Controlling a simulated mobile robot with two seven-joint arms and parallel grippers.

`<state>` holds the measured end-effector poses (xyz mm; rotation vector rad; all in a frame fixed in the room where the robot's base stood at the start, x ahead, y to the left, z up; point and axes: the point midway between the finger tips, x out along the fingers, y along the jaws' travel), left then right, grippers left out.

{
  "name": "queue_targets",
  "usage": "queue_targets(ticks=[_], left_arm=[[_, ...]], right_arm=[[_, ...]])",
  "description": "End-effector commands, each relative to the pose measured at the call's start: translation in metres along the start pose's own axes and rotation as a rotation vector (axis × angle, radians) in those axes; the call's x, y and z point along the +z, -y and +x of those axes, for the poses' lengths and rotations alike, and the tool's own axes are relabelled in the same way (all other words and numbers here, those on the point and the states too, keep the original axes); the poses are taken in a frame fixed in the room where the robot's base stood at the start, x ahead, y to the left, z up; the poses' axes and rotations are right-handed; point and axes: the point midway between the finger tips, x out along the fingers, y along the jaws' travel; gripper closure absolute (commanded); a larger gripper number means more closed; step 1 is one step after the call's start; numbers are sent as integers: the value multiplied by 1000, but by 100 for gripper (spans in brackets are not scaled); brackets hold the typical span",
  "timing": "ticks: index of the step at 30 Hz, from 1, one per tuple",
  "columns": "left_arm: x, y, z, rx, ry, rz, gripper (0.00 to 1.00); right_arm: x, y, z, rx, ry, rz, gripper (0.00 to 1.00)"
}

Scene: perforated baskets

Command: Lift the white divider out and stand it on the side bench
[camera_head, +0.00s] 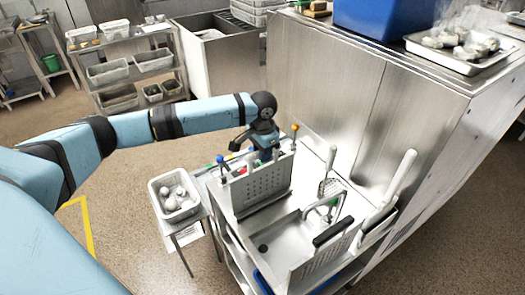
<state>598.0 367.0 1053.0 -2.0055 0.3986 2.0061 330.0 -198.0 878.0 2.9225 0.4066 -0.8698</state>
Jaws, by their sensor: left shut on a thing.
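The white divider (258,186) is a pale upright panel with rows of small holes. It stands over the left end of the steel sink unit (248,232). My left gripper (264,156) comes down from above and is shut on the divider's top edge, and the fingertips are partly hidden. I cannot tell whether the divider's lower edge is clear of the unit. A small side bench (186,222) stands just left of the unit. My right gripper is not in view.
A white tub (174,194) with several pale round items takes up much of the side bench. Coloured knobs on rods rise near the divider. A second perforated panel (320,262), a tap (322,206) and a spatula (330,184) are on the right. A tall steel cabinet (330,85) stands behind.

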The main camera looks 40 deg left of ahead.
Motion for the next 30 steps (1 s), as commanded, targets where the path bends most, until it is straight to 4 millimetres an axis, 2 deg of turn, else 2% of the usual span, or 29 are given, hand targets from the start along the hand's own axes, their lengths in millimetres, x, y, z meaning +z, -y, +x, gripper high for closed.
queue_targets(ticks=[8, 30], left_arm=[[0, 0, 0, 0, -1, 0, 100], [0, 0, 11, 0, -1, 0, 100]], right_arm=[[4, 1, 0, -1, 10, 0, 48], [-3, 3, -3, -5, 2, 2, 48]])
